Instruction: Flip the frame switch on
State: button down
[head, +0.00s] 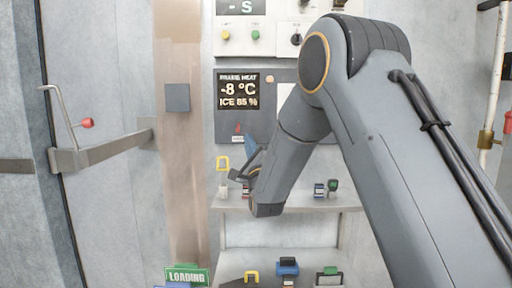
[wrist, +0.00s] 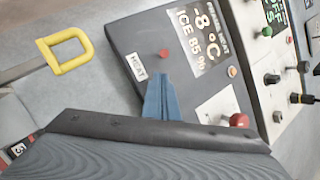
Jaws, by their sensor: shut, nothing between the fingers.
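The frame heat panel (head: 228,105) is a grey box on the wall; its display (head: 239,90) reads -8 °C and ICE 85 %. Low on it, a small red switch (head: 238,127) sits above a white HEAT label (head: 238,139). In the wrist view the red switch (wrist: 164,54) and label (wrist: 136,66) are in clear sight. My gripper (head: 250,146) is just below and right of the switch in the head view. Its blue fingers (wrist: 161,98) are shut and empty, pointing at the panel, with a gap in the picture between tips and switch. Switch contact is not visible.
A red knob (wrist: 239,120) stands by the panel's white plate (wrist: 214,106). An upper control box (head: 242,40) with knobs is above. A grey door with a lever (head: 62,105) is at left.

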jog(key=shift+s+a+r, duration=0.15)
jog(key=shift+a+r, duration=0.35)
jog(key=shift+a, duration=0.35)
jog(key=shift+s+r+p, duration=0.1)
jog(key=shift+p, duration=0.3)
